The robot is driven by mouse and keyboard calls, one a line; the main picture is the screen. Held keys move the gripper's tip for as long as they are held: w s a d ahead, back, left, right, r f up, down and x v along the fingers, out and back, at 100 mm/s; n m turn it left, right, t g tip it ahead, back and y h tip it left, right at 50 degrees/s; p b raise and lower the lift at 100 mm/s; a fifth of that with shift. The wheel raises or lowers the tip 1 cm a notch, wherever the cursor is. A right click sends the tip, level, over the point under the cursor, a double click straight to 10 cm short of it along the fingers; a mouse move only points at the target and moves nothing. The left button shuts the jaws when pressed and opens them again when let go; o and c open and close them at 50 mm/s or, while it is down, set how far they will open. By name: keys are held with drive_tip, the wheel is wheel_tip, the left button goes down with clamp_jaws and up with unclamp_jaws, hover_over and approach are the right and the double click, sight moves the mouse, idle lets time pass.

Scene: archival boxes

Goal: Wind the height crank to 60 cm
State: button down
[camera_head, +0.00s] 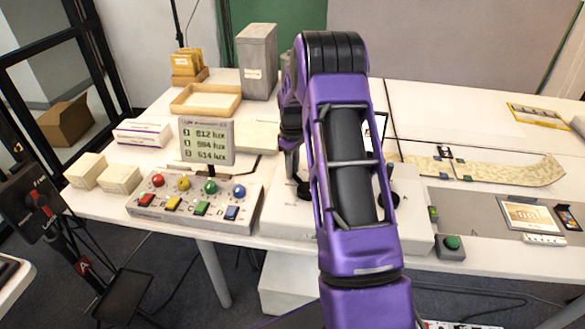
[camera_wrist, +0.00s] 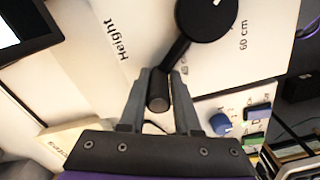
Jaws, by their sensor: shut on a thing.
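The height crank (camera_wrist: 205,18) is a black round hub with a black arm and a cylindrical handle (camera_wrist: 157,92). It sits on a white panel (camera_wrist: 265,35) printed "Height" on one side and "60 cm" on the other. A small white mark shows on the hub. My gripper (camera_wrist: 160,80) is shut on the handle, one finger on each side. In the head view my gripper (camera_head: 291,160) is over the white unit (camera_head: 280,219), and my purple arm hides much of that unit. A black part (camera_head: 303,188) shows beside the fingers.
A control box (camera_head: 196,206) with coloured knobs and buttons stands left of the unit, with a lux display (camera_head: 206,141) behind it. A tall grey box (camera_head: 257,62) and a shallow tray (camera_head: 205,99) stand farther back. A patterned strip (camera_head: 490,170) lies to the right.

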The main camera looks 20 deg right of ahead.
sight(305, 174)
drive_tip(key=shift+w+d+m, duration=0.1)
drive_tip(key=shift+d+m, duration=0.3)
drive_tip(key=shift+d, duration=0.1)
drive_tip(key=shift+d+m, duration=0.6)
drive_tip(key=shift+m, duration=0.1)
drive_tip(key=d+m, duration=0.2)
drive_tip(key=shift+s+m, duration=0.25)
drive_tip(key=shift+m, duration=0.15)
drive_tip(key=d+m, duration=0.1)
drive_tip(key=s+d+m, duration=0.1)
drive_tip(key=m, duration=0.1)
drive_tip(key=d+m, duration=0.1)
drive_tip(key=shift+s+r+b, duration=0.1)
drive_tip(key=shift+s+b, duration=0.2)
drive_tip(key=shift+s, duration=0.1)
drive_tip(key=s+m, duration=0.1)
drive_tip(key=m, duration=0.1)
drive_tip(key=s+d+m, duration=0.1)
drive_tip(key=shift+d+m, duration=0.25)
drive_tip(key=shift+m, duration=0.15)
drive_tip(key=shift+s+d+m, duration=0.2)
drive_tip(key=shift+s+m, duration=0.35)
drive_tip(key=shift+m, duration=0.25)
drive_tip(key=shift+s+d+m, duration=0.2)
drive_tip(key=shift+s+m, duration=0.3)
drive_tip(key=shift+m, duration=0.3)
